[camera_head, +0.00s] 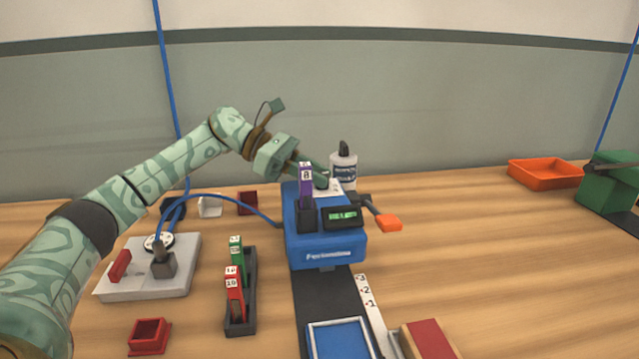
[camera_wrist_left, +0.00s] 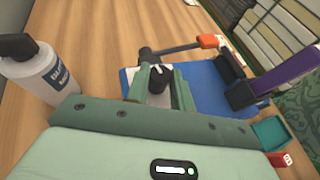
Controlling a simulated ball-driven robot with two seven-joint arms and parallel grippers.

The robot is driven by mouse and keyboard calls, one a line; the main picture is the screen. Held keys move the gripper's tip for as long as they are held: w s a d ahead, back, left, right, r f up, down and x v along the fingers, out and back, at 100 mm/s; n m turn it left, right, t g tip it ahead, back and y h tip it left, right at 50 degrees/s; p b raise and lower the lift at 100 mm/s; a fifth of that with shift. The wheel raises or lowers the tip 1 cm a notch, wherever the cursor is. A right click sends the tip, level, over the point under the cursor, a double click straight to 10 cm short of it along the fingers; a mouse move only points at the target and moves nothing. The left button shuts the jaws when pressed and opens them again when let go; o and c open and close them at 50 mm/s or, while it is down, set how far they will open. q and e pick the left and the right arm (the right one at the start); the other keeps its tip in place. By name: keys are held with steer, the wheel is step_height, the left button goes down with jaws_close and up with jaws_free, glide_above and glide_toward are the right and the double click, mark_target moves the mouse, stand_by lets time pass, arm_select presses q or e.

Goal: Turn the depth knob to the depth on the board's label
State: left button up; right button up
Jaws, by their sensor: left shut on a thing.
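My left gripper (camera_head: 322,181) reaches down onto the far top of the blue machine (camera_head: 326,250). In the left wrist view its two green fingers (camera_wrist_left: 156,88) are shut on a black knob (camera_wrist_left: 158,77) with a white pointer mark. The fingers hide most of the knob and its dial in the head view. A purple block (camera_head: 306,186) labelled 8 stands in a black holder on the machine, beside a small display (camera_head: 343,217) with green characters too small to read. A blue panel with a pale frame (camera_head: 341,341) lies on the dark track; I see no readable label on it. My right gripper is not in view.
A white bottle (camera_head: 343,168) stands close behind the machine, and an orange-ended lever (camera_head: 388,222) sticks out right. A black rack (camera_head: 240,318) holds red and green labelled blocks at left. A grey plate (camera_head: 185,277) carries a blue hose. The table at right is mostly clear.

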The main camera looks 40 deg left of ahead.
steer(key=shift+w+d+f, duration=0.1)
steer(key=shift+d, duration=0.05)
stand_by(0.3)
arm_select(q)
steer(key=o, duration=1)
steer(key=shift+s+a+r, duration=0.1)
steer(key=shift+a+r, duration=0.1)
steer(key=shift+a, duration=0.1)
steer(key=p+v, duration=0.3)
steer(key=v, duration=1.2)
steer(key=shift+a+r, duration=0.15)
steer(key=shift+a, duration=0.15)
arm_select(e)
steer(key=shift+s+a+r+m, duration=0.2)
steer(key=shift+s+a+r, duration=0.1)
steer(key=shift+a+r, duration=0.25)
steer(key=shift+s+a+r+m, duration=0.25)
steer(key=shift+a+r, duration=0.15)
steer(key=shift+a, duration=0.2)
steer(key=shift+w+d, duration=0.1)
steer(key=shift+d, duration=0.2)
